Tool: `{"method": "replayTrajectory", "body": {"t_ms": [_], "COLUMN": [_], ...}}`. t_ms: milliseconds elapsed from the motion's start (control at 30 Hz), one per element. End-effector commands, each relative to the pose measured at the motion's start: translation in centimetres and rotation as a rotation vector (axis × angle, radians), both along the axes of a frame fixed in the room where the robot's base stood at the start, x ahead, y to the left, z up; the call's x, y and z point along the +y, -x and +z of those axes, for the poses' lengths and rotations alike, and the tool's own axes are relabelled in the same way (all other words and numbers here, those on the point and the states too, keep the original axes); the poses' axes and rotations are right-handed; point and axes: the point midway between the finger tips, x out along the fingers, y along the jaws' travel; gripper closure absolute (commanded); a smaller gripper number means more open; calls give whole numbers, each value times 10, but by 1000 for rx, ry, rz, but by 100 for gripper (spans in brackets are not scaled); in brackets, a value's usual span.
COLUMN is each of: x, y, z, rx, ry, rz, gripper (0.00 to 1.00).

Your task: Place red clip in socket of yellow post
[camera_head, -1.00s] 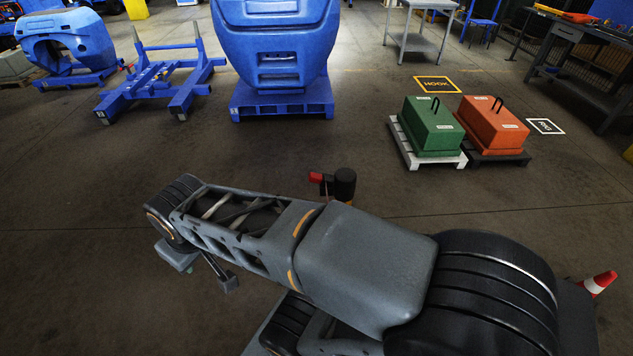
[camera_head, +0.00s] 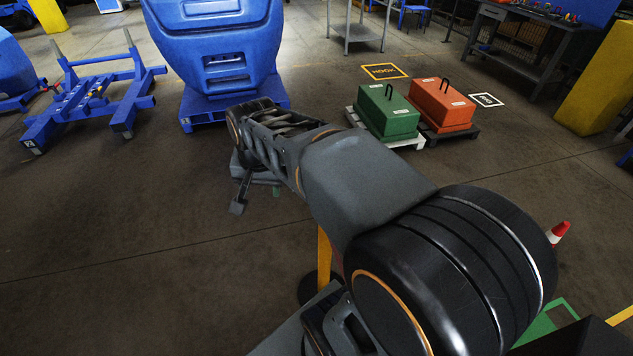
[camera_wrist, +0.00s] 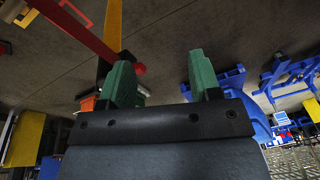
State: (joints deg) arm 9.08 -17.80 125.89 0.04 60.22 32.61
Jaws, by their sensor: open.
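The yellow post (camera_wrist: 113,24) shows beyond the left finger, with a dark head partly hidden by that finger. A long red strip (camera_wrist: 78,30) runs from the upper left to this head. A small red piece (camera_wrist: 139,69) sits beside the head, just inside the left finger; it may be the red clip. I cannot tell whether it touches the finger. In the head view the yellow post (camera_head: 323,258) is mostly behind my arm. The socket cannot be made out.
Green (camera_head: 387,112) and orange (camera_head: 442,103) counterweights stand on pallets beyond my arm. A blue machine body (camera_head: 222,50) and a blue frame (camera_head: 88,95) are at the back left. A red-white cone (camera_head: 558,232) stands at right. Floor at the left is clear.

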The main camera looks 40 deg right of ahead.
Motion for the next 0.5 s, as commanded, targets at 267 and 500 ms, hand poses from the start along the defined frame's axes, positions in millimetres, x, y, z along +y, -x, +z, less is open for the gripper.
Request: {"method": "replayTrajectory", "body": {"t_ms": [267,500], "x": [-91,-138], "y": [-55,-70], "z": [-1,-10], "rx": [108,148], "ry": [-119,-153], "rz": [-841,-1227], "gripper": [43,43]}}
